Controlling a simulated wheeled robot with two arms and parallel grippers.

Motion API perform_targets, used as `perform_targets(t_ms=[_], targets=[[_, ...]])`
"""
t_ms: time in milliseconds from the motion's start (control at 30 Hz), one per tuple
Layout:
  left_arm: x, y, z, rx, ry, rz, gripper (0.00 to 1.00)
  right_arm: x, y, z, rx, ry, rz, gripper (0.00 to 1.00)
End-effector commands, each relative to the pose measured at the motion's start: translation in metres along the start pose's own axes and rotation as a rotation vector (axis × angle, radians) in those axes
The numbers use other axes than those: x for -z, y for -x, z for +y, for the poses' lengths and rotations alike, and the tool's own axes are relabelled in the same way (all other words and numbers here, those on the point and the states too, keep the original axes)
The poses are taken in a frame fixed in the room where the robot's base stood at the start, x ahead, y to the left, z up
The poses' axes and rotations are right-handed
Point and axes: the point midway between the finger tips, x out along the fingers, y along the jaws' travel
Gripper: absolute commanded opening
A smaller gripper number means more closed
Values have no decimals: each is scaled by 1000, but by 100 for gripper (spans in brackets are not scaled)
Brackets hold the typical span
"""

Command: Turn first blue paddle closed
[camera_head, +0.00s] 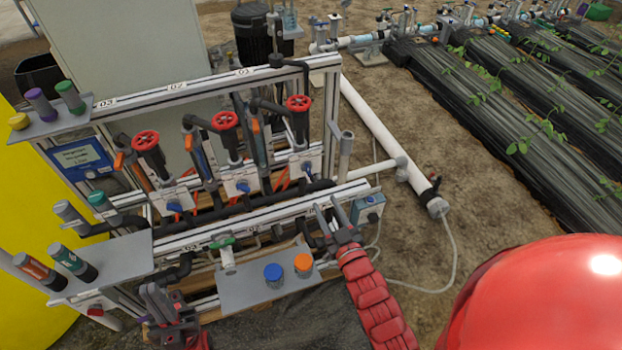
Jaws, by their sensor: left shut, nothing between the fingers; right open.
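Three small blue paddles sit low on the valve rack in the head view: a right one (307,167), a middle one (243,186) and a left one (173,206). Labels 01, 02 and 03 run from right to left along the top rail. The paddles are too small to tell their exact angle. My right gripper (326,207) is open and empty, in front of the lower rail, below and right of the right paddle and apart from it. My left gripper (160,295) is shut and empty at the lower left, well away from the paddles.
Red handwheels (225,121) stand above the paddles on dark pipes. A grey shelf (250,292) with a blue cap (273,272) and an orange cap (303,263) lies in front. A grey box (368,207) is right of my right gripper. Bottles stand on the left shelf (120,262).

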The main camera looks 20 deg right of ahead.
Motion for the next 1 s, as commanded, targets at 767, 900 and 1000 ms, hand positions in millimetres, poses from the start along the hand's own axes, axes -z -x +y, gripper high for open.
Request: perform_targets(t_ms=[767, 900, 1000], targets=[[-5, 32, 2, 0, 0, 0, 0, 0, -115, 0, 1, 1, 0, 44], [-5, 32, 2, 0, 0, 0, 0, 0, -115, 0, 1, 1, 0, 44], [-5, 32, 2, 0, 0, 0, 0, 0, -115, 0, 1, 1, 0, 41]])
